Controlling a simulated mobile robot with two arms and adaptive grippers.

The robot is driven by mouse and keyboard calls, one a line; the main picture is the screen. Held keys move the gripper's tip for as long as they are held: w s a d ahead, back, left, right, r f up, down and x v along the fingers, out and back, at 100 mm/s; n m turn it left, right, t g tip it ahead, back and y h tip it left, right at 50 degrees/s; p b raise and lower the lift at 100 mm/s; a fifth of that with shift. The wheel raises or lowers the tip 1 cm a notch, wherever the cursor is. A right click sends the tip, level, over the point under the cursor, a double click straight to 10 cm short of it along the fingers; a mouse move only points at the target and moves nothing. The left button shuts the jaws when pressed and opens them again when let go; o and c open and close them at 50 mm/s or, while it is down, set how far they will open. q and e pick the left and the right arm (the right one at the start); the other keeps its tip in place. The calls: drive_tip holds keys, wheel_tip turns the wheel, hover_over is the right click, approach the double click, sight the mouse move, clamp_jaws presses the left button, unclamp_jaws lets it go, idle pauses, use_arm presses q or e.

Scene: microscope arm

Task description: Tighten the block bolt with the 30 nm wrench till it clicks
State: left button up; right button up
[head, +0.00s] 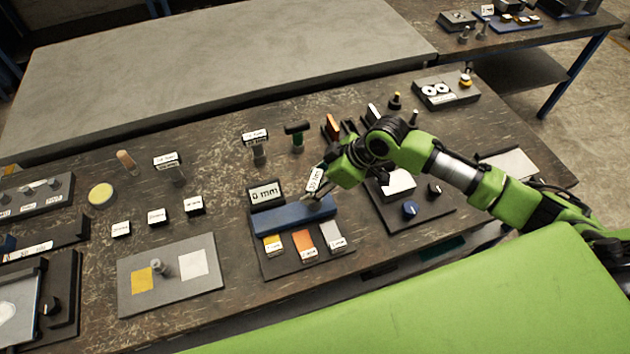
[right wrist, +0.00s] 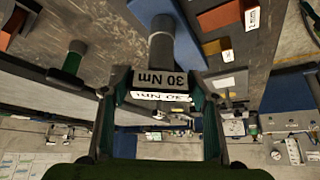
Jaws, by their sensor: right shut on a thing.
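My right gripper (head: 318,184) is shut on the 30 Nm wrench, whose white label (head: 315,179) shows between the fingers, above the right end of a blue block. In the right wrist view, the wrench's "30 Nm" label (right wrist: 160,84) sits between the fingertips (right wrist: 163,92), with its grey shaft (right wrist: 163,48) beyond. The wrench's lower end is hidden in the head view. A short grey bolt-like post (head: 162,267) stands on a grey plate (head: 200,283) between a yellow and a white square; I cannot tell if it is the block bolt. My left gripper is out of view.
The blue block (head: 290,215) lies on a dark plate behind several coloured tiles, with a "0 mm" sign (head: 265,193) behind it. Two labelled upright tools (head: 257,150) (head: 173,172) and a green-topped one (head: 297,138) stand farther back. A knob panel (head: 415,208) lies right.

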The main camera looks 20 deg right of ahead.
drive_tip(key=shift+r+m+t+h+p, duration=0.15)
drive_tip(key=shift+m+t+h+p, duration=0.65)
drive_tip(key=shift+m+p, duration=1.55)
drive_tip(key=shift+n+p, duration=0.35)
drive_tip(key=shift+a+m+t+h, duration=0.25)
drive_tip(key=shift+m+h, duration=0.35)
drive_tip(key=shift+m, duration=0.5)
drive_tip(key=shift+d+m+t+h, duration=0.15)
drive_tip(key=shift+m+t+h, duration=0.2)
drive_tip(key=shift+m, duration=0.45)
drive_tip(key=shift+m+h, duration=0.75)
drive_tip(key=shift+m, duration=0.45)
drive_tip(key=shift+m+h, duration=0.5)
drive_tip(key=shift+m, duration=0.3)
